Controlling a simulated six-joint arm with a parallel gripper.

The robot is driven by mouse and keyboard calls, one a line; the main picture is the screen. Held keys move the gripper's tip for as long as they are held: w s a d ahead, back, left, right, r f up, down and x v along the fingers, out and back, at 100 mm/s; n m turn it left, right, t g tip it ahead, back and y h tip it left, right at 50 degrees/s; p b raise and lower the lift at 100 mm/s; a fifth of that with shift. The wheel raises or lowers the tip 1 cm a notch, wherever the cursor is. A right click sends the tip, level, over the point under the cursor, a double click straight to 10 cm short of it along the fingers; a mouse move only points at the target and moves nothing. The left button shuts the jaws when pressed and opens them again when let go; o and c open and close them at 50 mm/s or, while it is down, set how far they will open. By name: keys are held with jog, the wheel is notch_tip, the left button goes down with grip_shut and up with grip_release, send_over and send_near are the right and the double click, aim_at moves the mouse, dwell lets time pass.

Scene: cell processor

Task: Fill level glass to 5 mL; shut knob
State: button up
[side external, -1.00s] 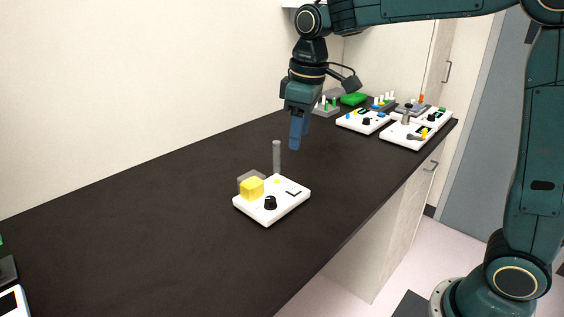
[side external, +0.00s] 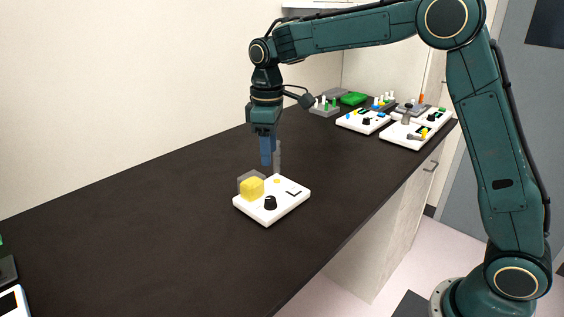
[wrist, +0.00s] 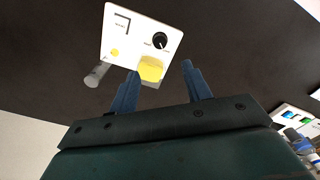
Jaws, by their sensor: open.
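The white cell processor board (side external: 290,204) lies on the dark bench. On it are a clear level glass with yellow liquid (side external: 252,188), a black knob (side external: 270,202), a grey post (side external: 277,158) and a small dark display (side external: 293,191). The wrist view shows the knob (wrist: 160,40), the yellow liquid (wrist: 151,70), the grey post (wrist: 96,75) and the display (wrist: 122,21). My gripper (side external: 267,162) points down above the back of the board. In the wrist view its open, empty fingers (wrist: 158,78) straddle the yellow liquid. The knob lies beyond the fingertips. The level marks and display value are too small to read.
Two more white boards (side external: 363,121) (side external: 393,139) stand at the back right, near racks and a green box (side external: 353,98). Another device (side external: 14,303) is at the lower left corner. The bench left of the board is clear. A wall runs behind.

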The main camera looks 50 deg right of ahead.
aim_at(270, 198)
notch_tip(270, 198, down, 13)
dwell(0.7)
jog(key=c, duration=1)
jog(key=shift+m, duration=2.4)
jog(key=shift+r, duration=0.1)
jog(key=o, duration=1)
